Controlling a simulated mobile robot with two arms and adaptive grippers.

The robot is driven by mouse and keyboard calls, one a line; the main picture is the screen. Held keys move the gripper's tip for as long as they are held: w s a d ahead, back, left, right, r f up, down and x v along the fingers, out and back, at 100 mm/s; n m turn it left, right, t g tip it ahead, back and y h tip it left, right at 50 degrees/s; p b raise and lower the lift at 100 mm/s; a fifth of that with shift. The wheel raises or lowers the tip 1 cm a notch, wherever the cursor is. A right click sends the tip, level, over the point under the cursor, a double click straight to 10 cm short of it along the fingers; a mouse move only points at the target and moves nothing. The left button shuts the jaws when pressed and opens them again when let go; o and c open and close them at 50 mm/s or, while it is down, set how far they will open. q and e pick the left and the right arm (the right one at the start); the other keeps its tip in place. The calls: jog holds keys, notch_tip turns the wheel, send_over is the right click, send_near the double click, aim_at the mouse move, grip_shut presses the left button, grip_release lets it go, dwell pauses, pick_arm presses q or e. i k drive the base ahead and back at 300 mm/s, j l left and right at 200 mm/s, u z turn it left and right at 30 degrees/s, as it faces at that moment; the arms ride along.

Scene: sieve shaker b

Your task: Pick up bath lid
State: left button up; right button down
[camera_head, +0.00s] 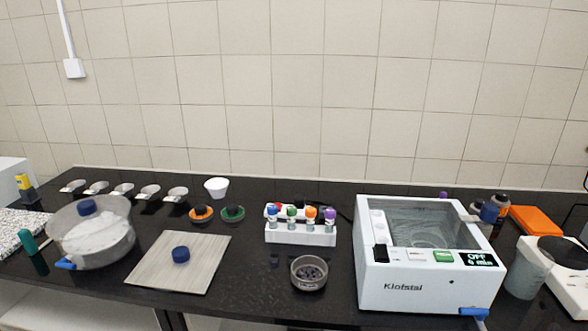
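A flat, rectangular plate with a grey streaked finish (150,262) and a round dark blue knob (181,254) lies on the black bench, left of centre. It looks like the bath lid. The white bath labelled Klofstal (410,293) stands to the right, and its display reads OFF and 6 min. Its basin (425,222) is visible from above; I cannot tell whether a clear cover lies over it. Neither of my grippers shows in the head view.
A translucent round vessel (112,248) with blue fittings stands left of the plate. A round sieve (309,273), a white rack (300,235) with several coloured-cap vials, and orange (201,214) and green (232,213) pieces are nearby. A grey beaker (525,275) stands right of the bath.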

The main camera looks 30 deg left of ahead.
aim_at(181, 261)
jog(key=u, duration=1.6)
jog(key=z, duration=1.6)
jog(key=j+z, duration=0.2)
jog(key=z, duration=0.4)
jog(key=k+j+z, duration=0.45)
jog(key=j, duration=0.25)
jog(key=k+j+z, duration=0.4)
jog(key=j, duration=0.2)
